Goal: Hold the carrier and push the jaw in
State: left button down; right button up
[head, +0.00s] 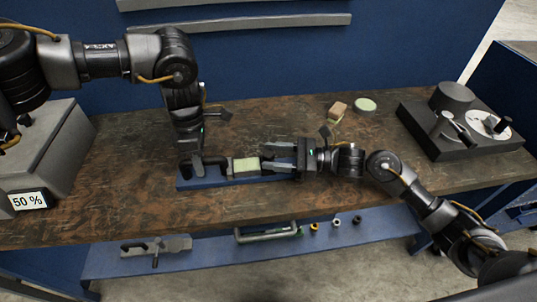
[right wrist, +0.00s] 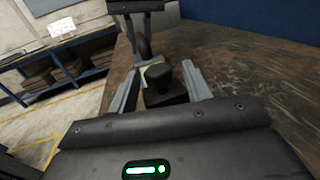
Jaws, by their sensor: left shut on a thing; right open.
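A blue base plate (head: 225,182) lies near the front edge of the bench. My left gripper (head: 190,162) points down at its left end and is shut on a dark part (head: 212,160), which looks like the carrier; the grip itself is largely hidden. A pale green block (head: 245,165) sits just right of it. My right gripper (head: 268,157) points left along the plate, its fingers open. In the right wrist view, a dark block with a black knob (right wrist: 158,76), perhaps the jaw, stands between the right fingers (right wrist: 157,85), with visible gaps beside it.
A dark fixture with a round dial (head: 480,122) stands at the back right. A tan block (head: 338,110) and a pale green disc (head: 365,104) lie behind my right gripper. A grey box with a "50 %" display (head: 28,201) stands at left. Lower shelf holds a clamp (head: 155,248) and small rings.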

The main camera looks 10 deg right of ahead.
pick_arm(q)
jog(key=shift+r, duration=0.1)
pick_arm(e)
jog(key=v, duration=1)
jog(key=shift+d, duration=0.2)
pick_arm(q)
jog(key=c, duration=1.2)
grip_release()
pick_arm(e)
jog(key=shift+s, duration=0.1)
pick_arm(q)
jog(key=shift+o, duration=0.2)
notch_tip(320, 180, up, 12)
jog(key=w, duration=0.2)
jog(key=shift+w, duration=0.15)
